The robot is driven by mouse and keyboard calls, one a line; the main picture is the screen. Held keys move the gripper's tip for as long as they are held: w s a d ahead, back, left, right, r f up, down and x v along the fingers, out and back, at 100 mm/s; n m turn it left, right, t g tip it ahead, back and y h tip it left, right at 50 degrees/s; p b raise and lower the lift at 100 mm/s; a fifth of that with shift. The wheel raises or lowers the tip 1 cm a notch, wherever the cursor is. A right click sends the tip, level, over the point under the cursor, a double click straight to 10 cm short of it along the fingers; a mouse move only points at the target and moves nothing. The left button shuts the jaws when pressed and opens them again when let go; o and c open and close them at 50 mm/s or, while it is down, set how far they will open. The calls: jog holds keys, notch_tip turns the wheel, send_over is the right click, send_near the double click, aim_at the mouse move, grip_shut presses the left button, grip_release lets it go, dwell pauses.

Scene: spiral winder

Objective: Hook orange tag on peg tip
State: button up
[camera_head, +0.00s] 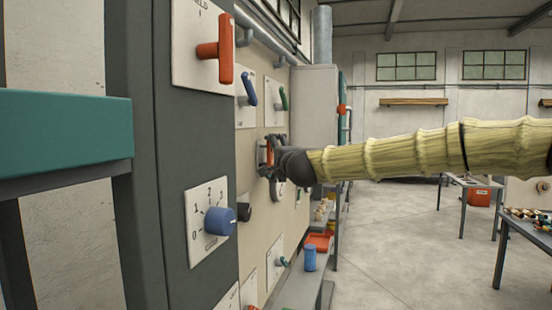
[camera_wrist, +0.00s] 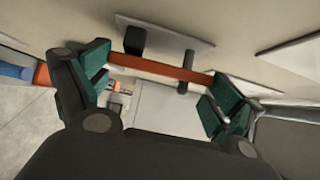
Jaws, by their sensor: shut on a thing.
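My gripper (camera_wrist: 158,86) is shut on the orange tag (camera_wrist: 160,68), which spans between its two green-padded fingers as a flat strip seen nearly edge-on. A pale plate (camera_wrist: 170,29) on the panel carries two dark projections. The thicker one (camera_wrist: 135,40) meets the tag's upper edge in the picture, left of its middle. The thinner peg (camera_wrist: 187,60) crosses the tag's line right of its middle. I cannot tell whether the tag is on it or only beside it. In the head view, my gripper (camera_head: 272,158) is close to the panel, and the tag (camera_head: 268,152) shows small and partly hidden.
A shelf (camera_head: 305,288) below holds a blue cup (camera_head: 310,258) and an orange tray (camera_head: 319,241).

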jog(key=shift+s+a+f, duration=0.1)
jog(key=shift+a+f, duration=0.1)
jog(key=shift+a, duration=0.1)
